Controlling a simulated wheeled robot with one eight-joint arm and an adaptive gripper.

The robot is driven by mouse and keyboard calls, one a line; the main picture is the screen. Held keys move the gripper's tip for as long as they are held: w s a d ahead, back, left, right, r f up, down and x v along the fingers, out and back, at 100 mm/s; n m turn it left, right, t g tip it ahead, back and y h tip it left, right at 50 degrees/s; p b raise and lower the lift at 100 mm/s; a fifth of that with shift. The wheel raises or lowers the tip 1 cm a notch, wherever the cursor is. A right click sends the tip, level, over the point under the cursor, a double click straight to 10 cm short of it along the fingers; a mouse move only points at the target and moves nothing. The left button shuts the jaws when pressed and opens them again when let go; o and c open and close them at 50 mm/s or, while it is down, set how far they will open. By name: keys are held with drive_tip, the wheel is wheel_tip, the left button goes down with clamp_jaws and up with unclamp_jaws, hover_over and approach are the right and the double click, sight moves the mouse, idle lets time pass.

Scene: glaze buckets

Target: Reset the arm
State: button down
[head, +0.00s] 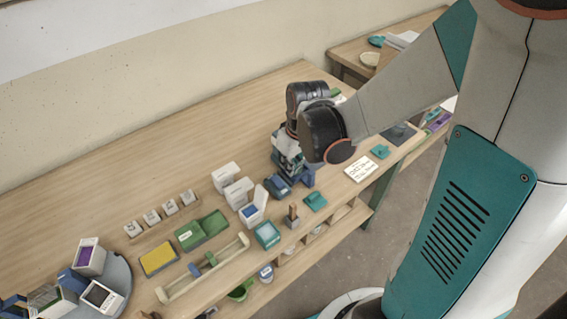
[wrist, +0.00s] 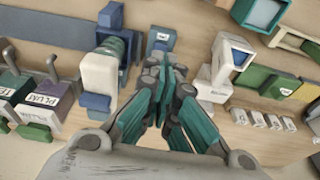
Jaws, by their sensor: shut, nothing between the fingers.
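My gripper (wrist: 168,72) shows in the wrist view with its teal and grey fingers drawn together and nothing between the tips. In the head view my arm reaches from the right over the wooden table (head: 215,125). My gripper (head: 287,160) there points down close above the table's far right part, largely hidden by the dark wrist joints. A white and blue block (wrist: 100,82) lies to the left of the fingers in the wrist view, and a white container with a blue inside (wrist: 232,55) to the right. Both look apart from the fingertips.
White containers (head: 238,192), a green tray (head: 203,230), a yellow sponge-like pad (head: 158,259) and a row of small white blocks (head: 170,207) stand on the table. A round grey turntable (head: 118,272) with boxes is at lower left. The table's back left is clear.

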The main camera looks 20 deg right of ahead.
drive_tip(key=shift+s+d+r, duration=0.1)
drive_tip(key=shift+s+r, duration=0.2)
drive_tip(key=shift+r, duration=0.2)
drive_tip(key=shift+s+d+r, duration=0.1)
drive_tip(key=shift+s+r, duration=0.2)
drive_tip(key=shift+r, duration=0.2)
drive_tip(key=s+a+r+m+t, duration=0.1)
drive_tip(key=s+r+m+t, duration=0.2)
drive_tip(key=s+r, duration=0.7)
wheel_tip(320, 180, up, 5)
drive_tip(key=shift+s+f+m+t+h, duration=0.15)
drive_tip(key=shift+s+m+t+h, duration=0.2)
drive_tip(key=shift+t, duration=0.65)
drive_tip(key=shift+a, duration=0.1)
